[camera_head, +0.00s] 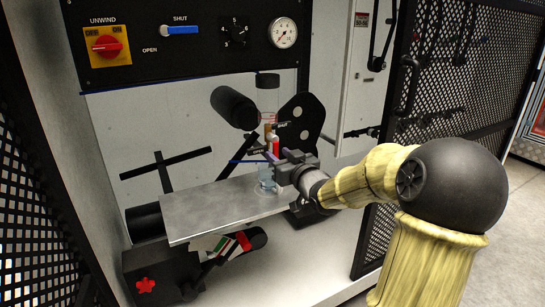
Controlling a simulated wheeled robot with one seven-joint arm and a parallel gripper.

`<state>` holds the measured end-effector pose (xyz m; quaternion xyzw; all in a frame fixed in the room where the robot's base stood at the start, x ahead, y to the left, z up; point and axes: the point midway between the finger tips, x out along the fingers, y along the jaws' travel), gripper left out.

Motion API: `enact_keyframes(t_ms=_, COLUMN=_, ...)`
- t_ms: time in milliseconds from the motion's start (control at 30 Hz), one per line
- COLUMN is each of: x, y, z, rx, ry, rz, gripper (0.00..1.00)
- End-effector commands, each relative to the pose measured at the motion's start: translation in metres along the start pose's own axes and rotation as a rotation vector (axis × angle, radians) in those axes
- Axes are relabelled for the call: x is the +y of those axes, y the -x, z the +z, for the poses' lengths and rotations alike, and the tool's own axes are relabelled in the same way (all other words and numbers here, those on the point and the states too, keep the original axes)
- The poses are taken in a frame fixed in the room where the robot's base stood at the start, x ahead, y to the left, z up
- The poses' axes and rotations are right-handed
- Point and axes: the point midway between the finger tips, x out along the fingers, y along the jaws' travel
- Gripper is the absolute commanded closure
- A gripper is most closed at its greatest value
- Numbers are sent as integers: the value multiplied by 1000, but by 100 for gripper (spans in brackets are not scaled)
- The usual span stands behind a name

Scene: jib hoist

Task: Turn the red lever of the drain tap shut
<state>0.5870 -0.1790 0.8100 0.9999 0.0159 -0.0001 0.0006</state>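The drain tap (268,131) is a small brass fitting under a clear bowl, in the middle of the head view. Its red lever (275,146) seems to point down, just above my gripper. A clear cup (266,181) with bluish contents stands under the tap, partly behind my gripper.
A grey metal shelf (215,212) lies below the tap. A black cylinder (235,107) and a black bracket (300,120) flank it. Above is a black panel with a red switch (107,46), a blue-handled valve and a gauge (284,32). Mesh doors stand at both sides.

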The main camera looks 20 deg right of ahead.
Motion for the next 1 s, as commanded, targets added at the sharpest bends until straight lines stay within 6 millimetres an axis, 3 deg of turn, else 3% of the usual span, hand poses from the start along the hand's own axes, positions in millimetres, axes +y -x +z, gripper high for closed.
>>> enact_keyframes(t_ms=100, x=-1, y=-20, z=3, rx=3, ry=-4, rz=-3, gripper=64)
enact_keyframes(t_ms=300, x=-1, y=-42, z=1, rx=2, ry=-2, rz=-1, gripper=64)
enact_keyframes(t_ms=633, x=-2, y=-46, z=0, rx=0, ry=-1, rz=-3, gripper=64)
enact_keyframes(t_ms=667, x=-2, y=-46, z=0, rx=0, ry=-1, rz=-3, gripper=66)
enact_keyframes(t_ms=833, x=-2, y=-46, z=0, rx=0, ry=-1, rz=-3, gripper=99)
enact_keyframes(t_ms=1000, x=-2, y=-46, z=0, rx=0, ry=0, rz=-3, gripper=100)
